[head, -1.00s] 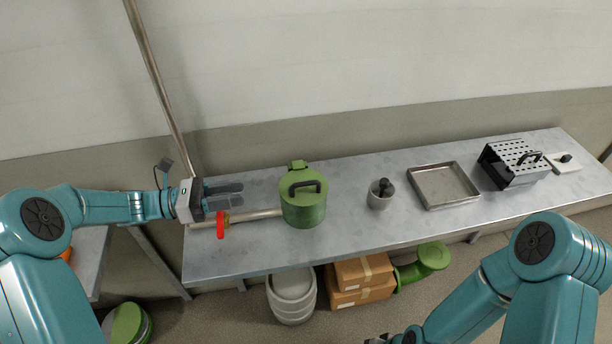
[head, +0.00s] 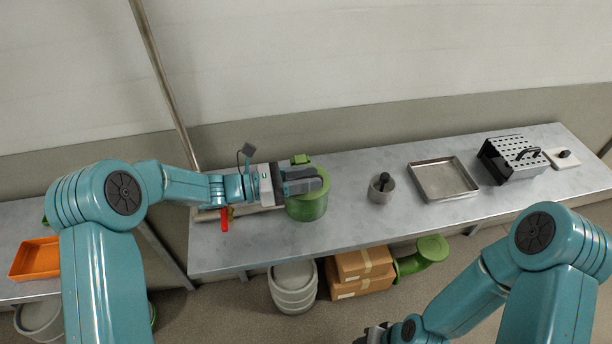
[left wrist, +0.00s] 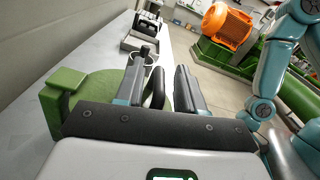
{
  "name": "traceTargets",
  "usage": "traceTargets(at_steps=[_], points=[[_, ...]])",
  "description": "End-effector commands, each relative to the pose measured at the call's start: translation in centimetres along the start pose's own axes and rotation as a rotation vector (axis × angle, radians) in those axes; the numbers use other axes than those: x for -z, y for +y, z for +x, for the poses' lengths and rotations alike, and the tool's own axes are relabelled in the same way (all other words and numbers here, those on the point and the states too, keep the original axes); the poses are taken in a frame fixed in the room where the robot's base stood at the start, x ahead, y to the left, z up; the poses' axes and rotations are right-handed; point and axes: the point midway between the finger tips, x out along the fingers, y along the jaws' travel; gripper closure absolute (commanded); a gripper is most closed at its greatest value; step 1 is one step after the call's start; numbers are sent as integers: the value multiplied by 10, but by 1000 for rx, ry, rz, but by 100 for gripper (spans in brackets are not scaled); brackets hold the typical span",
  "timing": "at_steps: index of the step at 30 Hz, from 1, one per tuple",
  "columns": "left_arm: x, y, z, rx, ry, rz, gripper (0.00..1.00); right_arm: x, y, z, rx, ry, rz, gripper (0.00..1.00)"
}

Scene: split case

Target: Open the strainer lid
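The green strainer (head: 308,208) stands on the bench with its round lid (head: 320,196) closed, mostly covered by my gripper in the head view. My left gripper (head: 316,180) is over the lid. In the left wrist view the gripper (left wrist: 163,68) is open, with the lid's black handle (left wrist: 156,88) between its fingers, closer to the left finger. The green lid (left wrist: 85,103) shows there to the left and below. Whether a finger touches the handle cannot be told. My right gripper (head: 370,335) is only partly in view at the bottom edge, well below the bench.
A red-handled valve (head: 224,219) sits on a pipe left of the strainer. To the right are a grey cup with a black-topped piece (head: 381,190), a metal tray (head: 443,178) and a perforated split case (head: 512,158). The bench (head: 350,225) front is clear.

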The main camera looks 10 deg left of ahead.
Motion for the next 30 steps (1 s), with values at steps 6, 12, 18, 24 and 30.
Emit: traceTargets(at_steps=[6, 12, 18, 24, 30], points=[[0, 0, 0, 0, 0, 0, 69, 0, 0, 0, 0, 0, 0, 57], [0, 0, 0, 2, 0, -1, 100, 0, 0, 0, 0, 0, 0, 57], [-2, -1, 0, 3, 0, -13, 100, 0, -1, -2, 0, 0, 0, 57], [-12, 0, 0, 4, 1, -86, 100, 0, -6, -15, 0, 0, 0, 57], [-28, 4, 0, 4, 1, -225, 100, -1, -12, -35, 0, 0, 0, 57]])
